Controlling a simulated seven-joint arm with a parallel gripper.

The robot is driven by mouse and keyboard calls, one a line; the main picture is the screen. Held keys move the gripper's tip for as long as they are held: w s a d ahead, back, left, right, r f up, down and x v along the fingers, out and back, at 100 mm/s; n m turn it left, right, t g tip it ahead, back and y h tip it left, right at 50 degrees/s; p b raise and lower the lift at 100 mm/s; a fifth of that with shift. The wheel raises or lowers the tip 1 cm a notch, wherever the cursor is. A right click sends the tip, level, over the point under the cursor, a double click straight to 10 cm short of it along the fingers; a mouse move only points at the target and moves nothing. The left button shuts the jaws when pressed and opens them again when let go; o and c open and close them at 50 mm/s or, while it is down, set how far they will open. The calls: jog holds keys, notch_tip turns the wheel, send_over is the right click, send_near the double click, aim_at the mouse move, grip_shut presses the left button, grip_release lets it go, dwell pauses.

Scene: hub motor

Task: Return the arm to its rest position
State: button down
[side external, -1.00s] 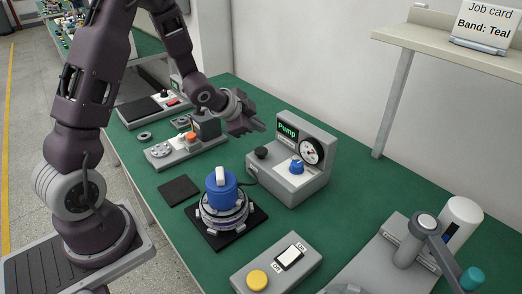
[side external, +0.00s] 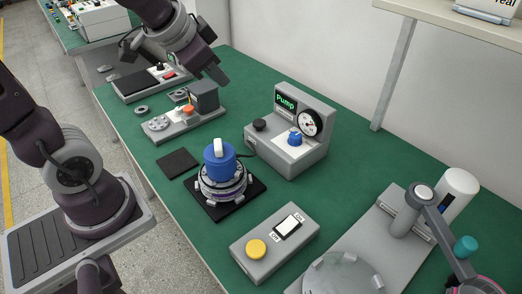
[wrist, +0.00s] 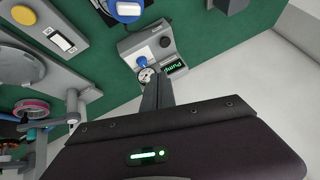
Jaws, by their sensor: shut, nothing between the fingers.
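My gripper (side external: 217,75) is at the top of the side external view, raised above the far part of the green bench. Its dark fingers point down and to the right, and they are shut with nothing between them. The fingers also show in the wrist view (wrist: 157,90), one dark narrow shape in front of the pump box. My arm reaches in from the upper left, its middle links out of the frame. My gripper touches nothing that I can see.
The grey pump box (side external: 290,140) stands near the wall. The blue-topped hub motor (side external: 221,180) sits on a black pad. A switch box (side external: 272,248) and a clamp stand (side external: 405,225) are in front. A shelf (side external: 440,18) juts from the wall. Bare bench lies between.

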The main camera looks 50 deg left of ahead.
jog(key=s+d+n+h, duration=0.1)
jog(key=s+d, duration=0.2)
jog(key=s, duration=0.4)
jog(key=s+d+r+n+g+h, duration=0.1)
jog(key=s+d, duration=0.2)
jog(key=s, duration=0.4)
jog(key=shift+s+d+g, duration=0.25)
jog(key=shift+s+g, duration=0.05)
jog(key=shift+s, duration=0.1)
jog(key=c, duration=2.2)
grip_release()
jog(key=shift+r, duration=0.15)
